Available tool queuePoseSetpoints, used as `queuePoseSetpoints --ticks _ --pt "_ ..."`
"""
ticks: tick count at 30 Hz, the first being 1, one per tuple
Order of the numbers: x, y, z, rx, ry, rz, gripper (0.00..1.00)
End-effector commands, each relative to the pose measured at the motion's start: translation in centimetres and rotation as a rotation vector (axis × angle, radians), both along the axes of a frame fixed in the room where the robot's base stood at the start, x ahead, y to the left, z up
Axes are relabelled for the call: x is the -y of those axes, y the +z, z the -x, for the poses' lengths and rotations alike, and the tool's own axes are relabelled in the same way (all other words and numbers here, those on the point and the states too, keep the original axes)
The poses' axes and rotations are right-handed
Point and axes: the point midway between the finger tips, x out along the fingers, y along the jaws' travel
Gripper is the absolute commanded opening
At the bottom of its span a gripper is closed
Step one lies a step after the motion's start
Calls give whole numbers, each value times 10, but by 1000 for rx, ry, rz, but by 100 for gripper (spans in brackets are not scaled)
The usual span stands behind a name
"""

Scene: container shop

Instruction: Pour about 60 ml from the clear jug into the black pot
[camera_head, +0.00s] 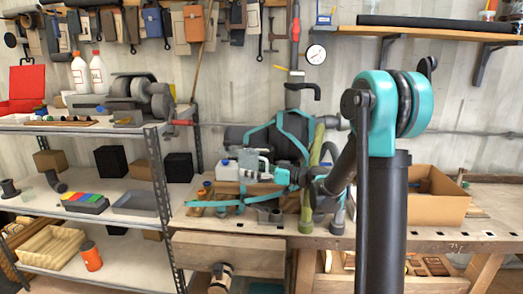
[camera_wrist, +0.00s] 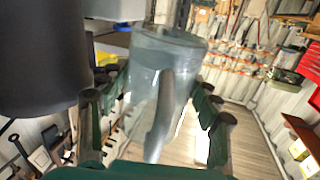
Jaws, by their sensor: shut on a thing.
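The clear jug (camera_wrist: 165,85) is held in my gripper (camera_wrist: 160,125), with dark finger pads on both sides of it in the wrist view. Its handle faces the wrist camera, and its rim shows at the top. I cannot tell how much liquid is in it. In the head view the jug (camera_head: 248,162) is a small pale, see-through shape at the tip of my gripper (camera_head: 262,170), above the workbench. I cannot surely pick out the black pot. Small dark grey vessels (camera_head: 270,215) stand on the bench below the gripper.
A blue and white container (camera_head: 225,168) is left of the jug. A green upright tube (camera_head: 307,195) stands right of the gripper. An open cardboard box (camera_head: 437,207) is on the bench at the right. A loaded metal shelf (camera_head: 158,170) stands at the left.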

Motion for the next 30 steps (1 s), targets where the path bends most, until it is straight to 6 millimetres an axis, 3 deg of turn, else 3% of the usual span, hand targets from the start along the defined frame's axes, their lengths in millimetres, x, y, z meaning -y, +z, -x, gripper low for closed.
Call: queuePoseSetpoints --ticks 13,20,27,30 --pt "4 47 -12 -258 0 -79 28" --pt "6 57 -20 -401 0 -123 28" --pt "9 84 -31 -550 0 -168 28" --pt "9 81 -31 -612 1 -187 28"
